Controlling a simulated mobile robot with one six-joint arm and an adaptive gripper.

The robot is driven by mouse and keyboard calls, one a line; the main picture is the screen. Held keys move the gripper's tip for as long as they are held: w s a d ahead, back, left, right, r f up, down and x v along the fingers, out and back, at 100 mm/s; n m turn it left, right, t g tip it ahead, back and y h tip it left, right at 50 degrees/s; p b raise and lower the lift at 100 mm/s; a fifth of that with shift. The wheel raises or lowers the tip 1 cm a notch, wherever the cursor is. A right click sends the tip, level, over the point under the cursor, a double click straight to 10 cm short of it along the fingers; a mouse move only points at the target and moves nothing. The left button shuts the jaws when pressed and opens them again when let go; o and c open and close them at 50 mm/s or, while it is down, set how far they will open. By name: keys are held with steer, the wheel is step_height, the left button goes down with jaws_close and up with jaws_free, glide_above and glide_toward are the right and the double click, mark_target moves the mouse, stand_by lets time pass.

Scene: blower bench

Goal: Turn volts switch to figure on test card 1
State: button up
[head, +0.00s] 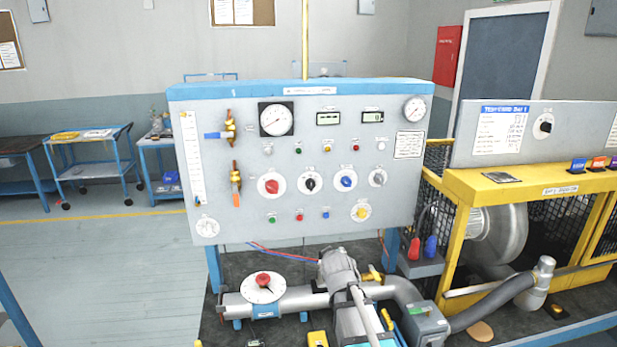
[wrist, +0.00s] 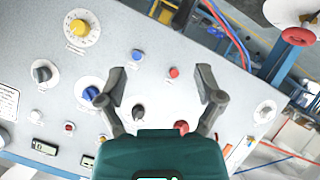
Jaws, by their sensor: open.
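The test card (head: 502,130), headed "TEST CARD BAY 1", hangs on the grey board at the right in the head view. Its figures are too small to read. The upright panel (head: 240,215) has a row of rotary switches: red (head: 271,186), black (head: 311,184), blue (head: 346,181) and grey (head: 377,178). Their labels are not legible, so I cannot tell which is volts. In the wrist view the panel appears upside down. My gripper (wrist: 164,88) is open and empty in front of it. The black switch (wrist: 138,112) shows between its fingers, with the blue switch (wrist: 90,94) beside the left finger.
A yellow switch (head: 361,212) and small coloured buttons sit lower on the panel. Orange-handled (head: 236,186) and blue-handled valves (head: 225,132) project at its left. Pipework with a red-knobbed dial (head: 263,284) stands below. A yellow cage (head: 520,187) is at right; floor at left is clear.

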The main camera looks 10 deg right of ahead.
mark_target(312, 187)
steer(key=w+a+r+n+t+p, duration=0.1)
steer(key=w+r+n+t+p, duration=0.1)
steer(key=r, duration=0.5)
steer(key=w+a+r+n+t+y+p, duration=0.1)
steer(key=w+a+r+n+t+p, duration=0.1)
steer(key=w+r+t, duration=0.2)
step_height(312, 187, up, 4)
steer(key=shift+w+f+y, duration=0.2)
steer(key=shift+w+y, duration=0.1)
steer(key=shift+w, duration=0.2)
steer(key=w, duration=1.3)
steer(key=shift+w+d, duration=0.1)
steer(key=shift+w, duration=0.15)
